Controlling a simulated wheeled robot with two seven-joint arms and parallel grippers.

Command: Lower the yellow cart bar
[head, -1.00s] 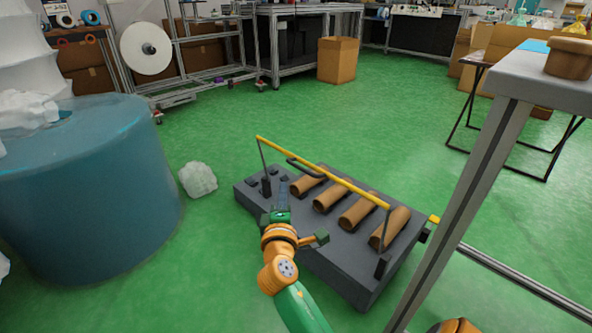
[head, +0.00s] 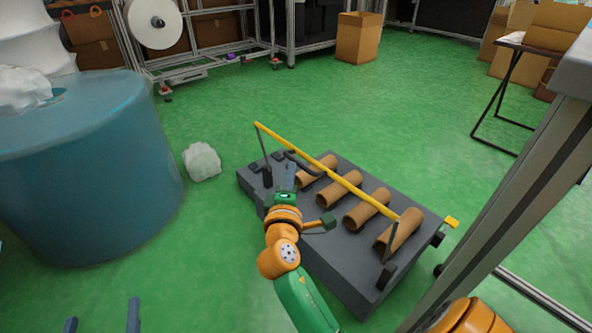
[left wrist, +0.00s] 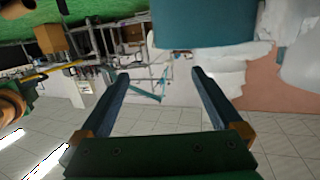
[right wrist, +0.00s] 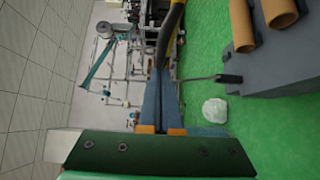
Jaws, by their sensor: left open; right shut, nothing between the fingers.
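The yellow cart bar (head: 340,179) is raised above the dark grey cart (head: 345,282) on two thin upright rods. A black curved handle (head: 302,163) is attached near the bar's far left end. My right gripper (head: 291,168) is shut and empty, over the cart's left part beside the handle. In the right wrist view, the handle (right wrist: 171,35) lies just past the shut fingertips (right wrist: 160,72); I cannot tell whether they touch. My left gripper (head: 101,318) is open and empty at the bottom left, away from the cart. Its spread fingers show in the left wrist view (left wrist: 160,76).
Several brown cardboard tubes (head: 340,188) lie on the cart. A large blue roll (head: 95,175) and a white crumpled lump (head: 202,161) stand to the left. A grey table leg (head: 510,215) rises close on the right. Green floor behind the cart is clear.

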